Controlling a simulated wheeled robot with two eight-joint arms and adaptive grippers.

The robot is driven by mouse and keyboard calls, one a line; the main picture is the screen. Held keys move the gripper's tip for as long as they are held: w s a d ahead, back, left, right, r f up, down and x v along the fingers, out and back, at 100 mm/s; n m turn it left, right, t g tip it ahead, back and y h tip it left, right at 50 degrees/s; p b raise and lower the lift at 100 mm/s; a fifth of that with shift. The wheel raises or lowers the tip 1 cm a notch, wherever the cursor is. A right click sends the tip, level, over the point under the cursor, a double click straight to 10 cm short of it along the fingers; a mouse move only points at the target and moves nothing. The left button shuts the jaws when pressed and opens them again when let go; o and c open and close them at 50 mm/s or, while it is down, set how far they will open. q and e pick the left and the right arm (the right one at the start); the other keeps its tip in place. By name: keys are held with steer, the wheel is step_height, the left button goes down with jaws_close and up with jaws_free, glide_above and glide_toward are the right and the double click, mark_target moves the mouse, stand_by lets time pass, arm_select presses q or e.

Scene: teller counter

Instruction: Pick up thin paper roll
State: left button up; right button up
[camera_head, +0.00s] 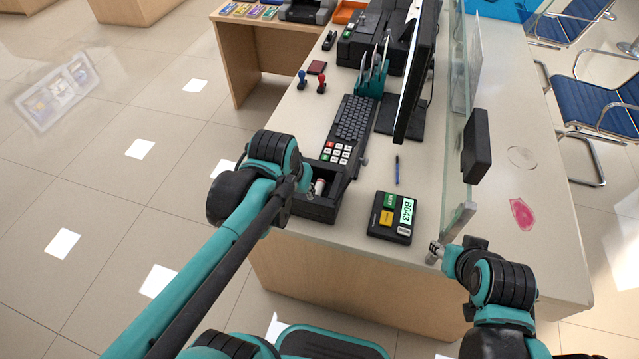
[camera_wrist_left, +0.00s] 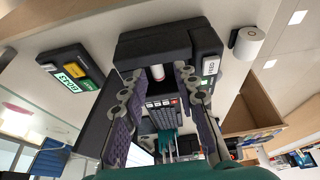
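A small white roll (camera_head: 319,186) with a reddish part sits in the open compartment of a black printer (camera_head: 318,207) at the counter's near edge. It also shows in the left wrist view (camera_wrist_left: 158,72), between my fingers. A wider white paper roll (camera_wrist_left: 247,43) stands on the counter beside the printer in the left wrist view; my left arm seems to hide it in the head view.
A black B043 display (camera_head: 391,218) and a blue pen (camera_head: 397,170) lie right of the printer. A keyboard (camera_head: 352,119), monitor (camera_head: 417,70) and stamps (camera_head: 321,84) are behind. A glass partition (camera_head: 458,130) stands at the right.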

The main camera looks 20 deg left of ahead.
arm_select(q)
steer(key=w+d+r+g+p, duration=0.1)
steer(key=w+g+p, duration=0.1)
steer(key=w+p, duration=0.3)
steer(key=g+p, duration=0.2)
steer(key=p, duration=0.1)
glide_above(319, 187)
step_height(319, 187, down, 4)
steer(key=shift+w+r, duration=0.1)
steer(key=shift+r, duration=0.1)
steer(key=shift+w+f, duration=0.15)
steer(key=shift+f, duration=0.5)
steer(key=f+b, duration=0.1)
steer(key=f, duration=0.2)
steer(key=f+b, duration=0.2)
steer(key=f, duration=0.2)
steer(key=shift+s+f, duration=0.2)
steer(key=shift+f, duration=0.1)
steer(key=shift+r, duration=0.1)
steer(key=c, duration=0.7)
steer(key=shift+r, duration=0.1)
